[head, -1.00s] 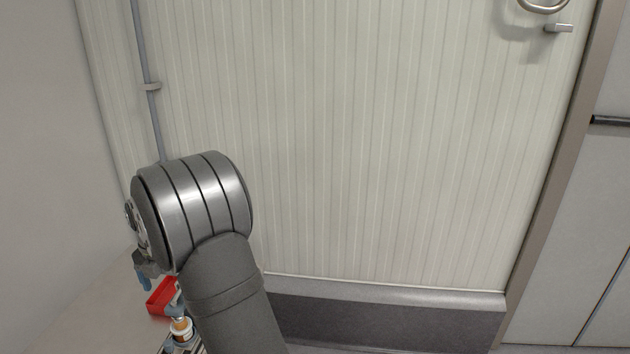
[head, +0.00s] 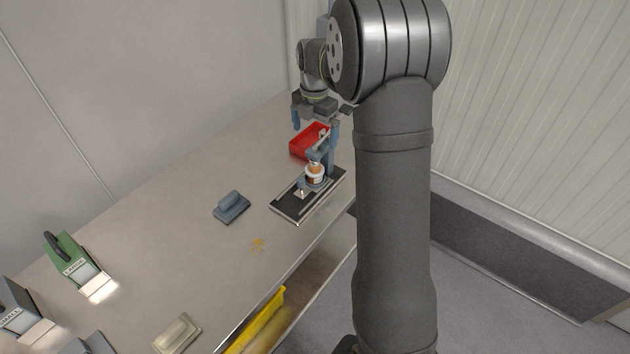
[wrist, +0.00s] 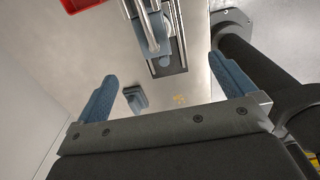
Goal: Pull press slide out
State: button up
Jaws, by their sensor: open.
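The press (head: 328,162) is a blue-grey frame on a dark rectangular base (head: 291,207) with light rails, near the table's right edge in the head view. A small white cup with an orange-brown top (head: 314,175) sits at the press. A small light piece with a knob (head: 301,191) lies on the base in front of the cup; I cannot tell if it is the slide. My gripper (head: 314,120) is open and empty above and behind the press. In the wrist view its blue fingers (wrist: 165,92) are wide apart, with the press (wrist: 152,35) beyond them.
A red bin (head: 303,147) stands behind the press. A grey-blue handled block (head: 231,207) and yellowish bits (head: 257,245) lie on the table (head: 180,235). A green device (head: 75,262) and a pale block (head: 177,334) are at lower left. A yellow object (head: 257,318) is below the table edge.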

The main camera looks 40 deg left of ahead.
aim_at(301, 179)
jog(key=shift+c, duration=0.7)
jog(key=s+r, duration=0.1)
jog(key=s, duration=0.1)
jog(key=s+r+n, duration=0.2)
jog(key=s, duration=0.1)
jog(key=shift+s+a+r, duration=0.15)
jog(key=shift+s+a, duration=0.15)
jog(key=shift+s, duration=0.05)
jog(key=c, duration=1.1)
notch_tip(301, 179, down, 17)
jog(key=shift+f, duration=0.15)
grip_shut()
